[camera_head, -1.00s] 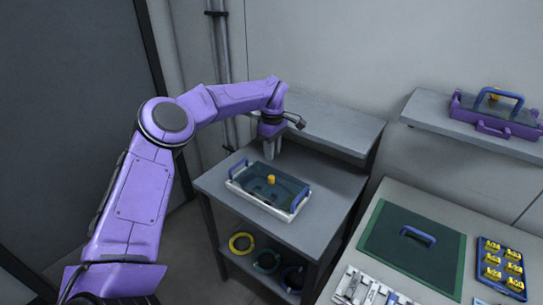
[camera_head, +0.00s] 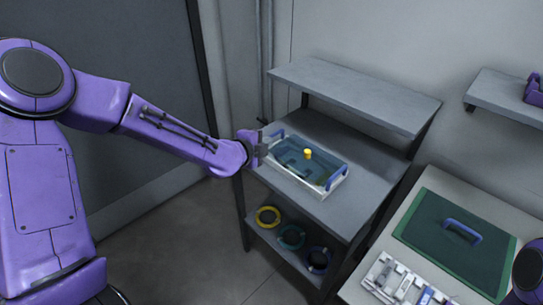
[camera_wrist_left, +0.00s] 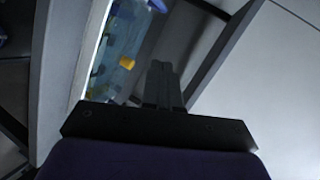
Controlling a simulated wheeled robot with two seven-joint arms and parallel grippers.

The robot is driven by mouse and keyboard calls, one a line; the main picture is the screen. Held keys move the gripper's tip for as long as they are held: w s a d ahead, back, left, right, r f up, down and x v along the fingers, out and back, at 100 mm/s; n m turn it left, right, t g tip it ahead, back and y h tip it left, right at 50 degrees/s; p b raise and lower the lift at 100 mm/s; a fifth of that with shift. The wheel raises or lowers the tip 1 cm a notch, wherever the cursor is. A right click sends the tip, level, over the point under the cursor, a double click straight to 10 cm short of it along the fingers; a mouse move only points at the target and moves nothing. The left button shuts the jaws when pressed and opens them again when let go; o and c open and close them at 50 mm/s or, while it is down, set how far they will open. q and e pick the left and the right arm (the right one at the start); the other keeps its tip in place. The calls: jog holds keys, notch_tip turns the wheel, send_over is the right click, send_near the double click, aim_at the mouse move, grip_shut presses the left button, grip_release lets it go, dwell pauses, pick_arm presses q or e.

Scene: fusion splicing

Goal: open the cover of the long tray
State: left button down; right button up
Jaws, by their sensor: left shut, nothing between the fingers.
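The long tray is a white tray (camera_head: 289,185) with a blue handle at each end. The knob also shows in the left wrist view (camera_wrist_left: 127,62). My left gripper (camera_head: 263,150) is at the tray's left end, close to the left handle; I cannot tell whether they touch. In the left wrist view its dark fingers (camera_wrist_left: 161,70) are together and empty. My right gripper is out of view.
A raised grey shelf (camera_head: 355,95) runs behind the tray. Yellow, teal and dark coils (camera_head: 268,216) lie on the lower shelf. At right, a bench holds a green mat (camera_head: 425,215) with a blue handle. A purple rounded part shows at the right edge.

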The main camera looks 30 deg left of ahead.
pick_arm(q)
jog(key=s+d+f+m+g+h, duration=0.2)
jog(key=s+d+f+m+h, duration=0.1)
jog(key=s+d+m, duration=0.15)
send_near(305, 156)
notch_tip(305, 156, down, 2)
jog(key=shift+w+d+f+m+p, duration=0.1)
jog(key=shift+m+p, duration=0.15)
jog(key=shift+p, duration=0.2)
jog(key=w, duration=0.1)
jog(key=w+d, duration=0.1)
jog(key=w+p, duration=0.1)
jog(key=shift+w+d+f, duration=0.25)
jog(key=shift+w, duration=0.15)
jog(key=shift+w+d, duration=0.2)
jog(key=shift+w, duration=0.3)
